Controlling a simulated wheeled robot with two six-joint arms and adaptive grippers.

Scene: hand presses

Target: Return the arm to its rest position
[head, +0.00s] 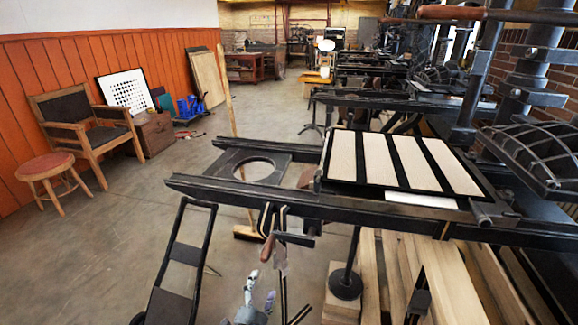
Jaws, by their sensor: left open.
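My left gripper (262,285) shows at the bottom edge, a little left of the middle of the head view. Its two light grey fingers stand apart, with nothing visible between them. It is in front of and below the hand press's long black rails (330,208), near the wooden-handled crank (268,250) that hangs under them. I see no contact between the gripper and the crank. Most of my left arm is outside the picture. My right gripper is not in view.
A black hand truck (182,262) stands left of the gripper. Wooden boards (450,285) lean under the press bed (393,162) at right. A wooden armchair (82,128) and a red-topped stool (45,168) stand by the orange wall.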

